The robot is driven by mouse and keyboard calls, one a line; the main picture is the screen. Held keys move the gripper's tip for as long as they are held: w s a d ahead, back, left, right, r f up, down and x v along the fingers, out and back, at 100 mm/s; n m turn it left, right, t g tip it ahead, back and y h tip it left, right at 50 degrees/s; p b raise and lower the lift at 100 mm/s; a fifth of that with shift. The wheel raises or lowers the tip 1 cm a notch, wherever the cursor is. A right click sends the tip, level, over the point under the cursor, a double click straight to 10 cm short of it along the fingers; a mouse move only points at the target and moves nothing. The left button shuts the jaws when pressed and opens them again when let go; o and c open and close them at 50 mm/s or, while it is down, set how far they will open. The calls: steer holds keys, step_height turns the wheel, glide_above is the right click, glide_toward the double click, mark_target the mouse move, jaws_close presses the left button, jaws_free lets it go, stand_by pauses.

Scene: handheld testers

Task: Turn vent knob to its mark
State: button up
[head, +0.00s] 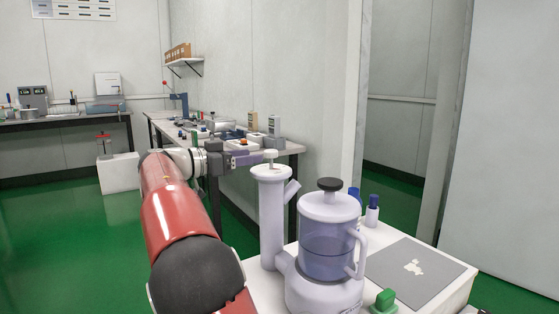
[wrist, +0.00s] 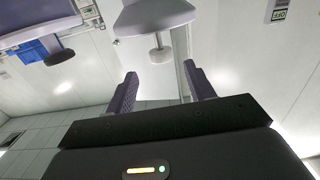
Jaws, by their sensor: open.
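A pale knob (head: 270,154) stands on a short stem on top of the narrow lavender column (head: 271,205); I take it for the vent knob. My gripper (head: 256,158) is level with it, just to its left. In the wrist view, which looks upside down, the knob (wrist: 160,54) lies between and just beyond the two fingertips of my open gripper (wrist: 160,78). The fingers look apart from the knob. The mark cannot be made out in either view. A black knob (head: 330,184) tops the lidded lavender jar (head: 327,245) joined to the column.
The white stand (head: 456,288) also holds a grey mat (head: 408,268) with pale pieces, a green object (head: 384,300) and blue-capped bottles (head: 372,211). Behind my gripper, a cluttered bench (head: 290,147) runs along the wall. The air left of the column is taken by my arm.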

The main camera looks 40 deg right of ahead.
mark_target(271, 151)
steer(key=d, duration=0.7)
steer(key=shift+s+d+r, duration=0.1)
steer(key=shift+d+r, duration=0.05)
steer(key=shift+d, duration=0.2)
steer(key=c, duration=0.9)
steer(key=shift+c, duration=0.2)
